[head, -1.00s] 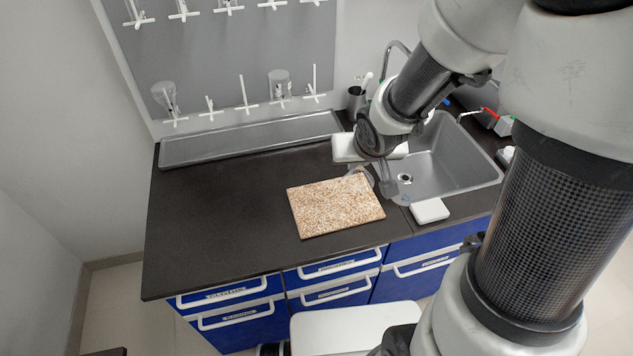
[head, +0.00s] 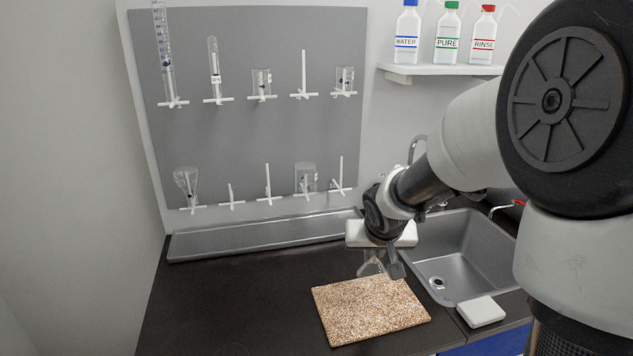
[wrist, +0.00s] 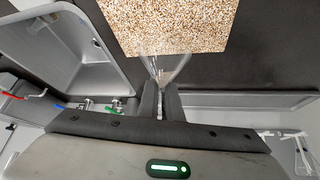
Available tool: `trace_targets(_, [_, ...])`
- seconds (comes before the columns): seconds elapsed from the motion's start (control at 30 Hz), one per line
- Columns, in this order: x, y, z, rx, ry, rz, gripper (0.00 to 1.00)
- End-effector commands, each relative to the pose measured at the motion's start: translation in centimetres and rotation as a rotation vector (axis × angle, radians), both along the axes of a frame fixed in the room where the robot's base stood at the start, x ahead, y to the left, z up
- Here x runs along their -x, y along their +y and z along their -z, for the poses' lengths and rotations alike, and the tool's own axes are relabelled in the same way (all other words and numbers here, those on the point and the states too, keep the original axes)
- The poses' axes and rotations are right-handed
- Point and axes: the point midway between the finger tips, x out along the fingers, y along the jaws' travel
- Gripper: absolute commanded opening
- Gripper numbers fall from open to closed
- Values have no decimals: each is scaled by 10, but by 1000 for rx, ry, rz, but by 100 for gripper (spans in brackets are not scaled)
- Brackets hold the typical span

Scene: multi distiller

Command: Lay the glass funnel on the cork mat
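The clear glass funnel (head: 371,264) is held by my gripper (head: 390,268), near the back edge of the cork mat (head: 370,312). In the wrist view the funnel's transparent cone (wrist: 165,66) spreads out beyond my two dark fingers (wrist: 160,98), with its narrow part between them. The cone overlaps the edge of the speckled cork mat (wrist: 170,22) in that view. The funnel appears to be above the counter; its exact height is hard to tell. The mat lies flat and bare on the dark counter.
The sink (head: 465,250) is right of the mat, with a small white block (head: 481,311) at its front edge. A grey tray (head: 265,238) runs along the back wall below a pegboard (head: 255,130) holding glassware. The dark counter (head: 230,310) left of the mat is clear.

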Motion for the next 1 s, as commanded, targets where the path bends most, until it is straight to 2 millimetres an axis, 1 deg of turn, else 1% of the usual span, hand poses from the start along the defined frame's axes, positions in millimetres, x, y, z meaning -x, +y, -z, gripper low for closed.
trace_targets(0.03, [9,2,1,0,1,-9,0])
trace_targets(0.2, [43,11,8,-1,0,-47,0])
trace_targets(0.37, [73,17,15,3,-1,-76,0])
trace_targets(0.43, [71,18,4,-1,-3,-79,0])
trace_targets(0.67, [66,19,-20,-9,-2,-78,0])
trace_targets(0.9, [58,19,-59,-10,1,-78,0])
trace_targets(1.0, [55,19,-72,-7,1,-79,0])
